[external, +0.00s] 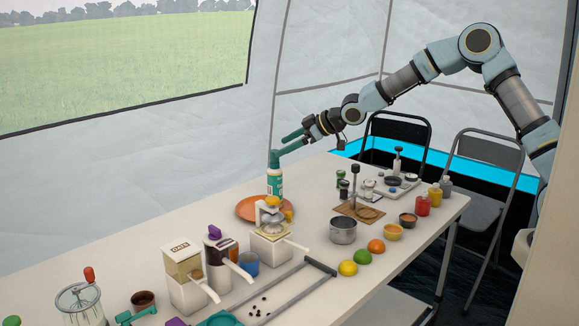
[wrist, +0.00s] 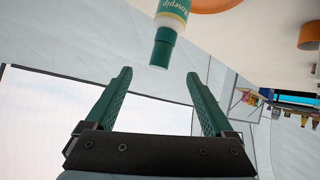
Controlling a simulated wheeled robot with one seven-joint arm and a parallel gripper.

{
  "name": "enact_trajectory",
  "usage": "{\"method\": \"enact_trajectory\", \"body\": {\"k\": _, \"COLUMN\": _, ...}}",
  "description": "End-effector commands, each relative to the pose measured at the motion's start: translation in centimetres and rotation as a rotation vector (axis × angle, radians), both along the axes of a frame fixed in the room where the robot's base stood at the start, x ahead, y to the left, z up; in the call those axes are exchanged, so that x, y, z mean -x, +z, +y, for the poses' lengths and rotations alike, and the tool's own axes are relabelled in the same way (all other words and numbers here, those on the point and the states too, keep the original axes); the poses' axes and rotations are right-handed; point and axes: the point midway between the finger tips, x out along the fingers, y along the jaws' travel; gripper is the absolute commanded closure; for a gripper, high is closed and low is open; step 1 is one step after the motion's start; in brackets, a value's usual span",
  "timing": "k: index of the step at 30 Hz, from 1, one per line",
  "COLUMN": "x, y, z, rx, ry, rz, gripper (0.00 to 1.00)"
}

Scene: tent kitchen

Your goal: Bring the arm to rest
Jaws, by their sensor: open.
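My gripper (external: 293,143) is above the far part of the table, at the end of my outstretched arm, with its fingers pointing left. In the wrist view my gripper (wrist: 158,95) shows two green fingers spread apart with nothing between them. A white and green bottle (external: 275,178) stands on the table just below and left of the fingers. The bottle (wrist: 170,30) also shows in the wrist view, beyond the fingertips and apart from them; its label is only partly readable.
An orange plate (external: 246,208) lies by the bottle. A juicer (external: 270,235), a metal pot (external: 343,230), fruit and several dispensers crowd the white table (external: 120,262). Folding chairs (external: 480,180) stand behind its right end. The tent wall (external: 150,165) is close behind; the air above the table is clear.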

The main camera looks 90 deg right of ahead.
Motion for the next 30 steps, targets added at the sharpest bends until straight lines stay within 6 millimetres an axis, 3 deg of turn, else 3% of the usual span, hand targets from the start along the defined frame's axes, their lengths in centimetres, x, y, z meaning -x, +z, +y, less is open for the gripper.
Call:
{"method": "enact_trajectory", "body": {"k": 1, "x": -0.6, "y": -0.1, "z": 3.7, "rx": 0.001, "ry": 0.029, "rz": 0.057, "gripper": 0.13}}
{"method": "enact_trajectory", "body": {"k": 4, "x": -0.5, "y": -1.8, "z": 10.1, "rx": -0.037, "ry": 0.067, "rz": 0.160, "gripper": 0.13}}
{"method": "enact_trajectory", "body": {"k": 7, "x": 1.1, "y": -3.2, "z": 17.1, "rx": -0.069, "ry": 0.096, "rz": 0.278, "gripper": 0.13}}
{"method": "enact_trajectory", "body": {"k": 11, "x": 5.0, "y": -4.3, "z": 25.1, "rx": -0.107, "ry": 0.110, "rz": 0.423, "gripper": 0.13}}
{"method": "enact_trajectory", "body": {"k": 15, "x": 10.9, "y": -4.9, "z": 32.2, "rx": -0.150, "ry": 0.103, "rz": 0.558, "gripper": 0.13}}
{"method": "enact_trajectory", "body": {"k": 18, "x": 15.7, "y": -5.1, "z": 36.5, "rx": -0.187, "ry": 0.093, "rz": 0.641, "gripper": 0.13}}
{"method": "enact_trajectory", "body": {"k": 24, "x": 24.0, "y": -5.5, "z": 42.1, "rx": -0.269, "ry": 0.071, "rz": 0.761, "gripper": 0.13}}
{"method": "enact_trajectory", "body": {"k": 27, "x": 26.3, "y": -5.6, "z": 43.4, "rx": -0.295, "ry": 0.065, "rz": 0.792, "gripper": 0.13}}
{"method": "enact_trajectory", "body": {"k": 30, "x": 27.5, "y": -5.7, "z": 44.0, "rx": -0.310, "ry": 0.062, "rz": 0.809, "gripper": 0.13}}
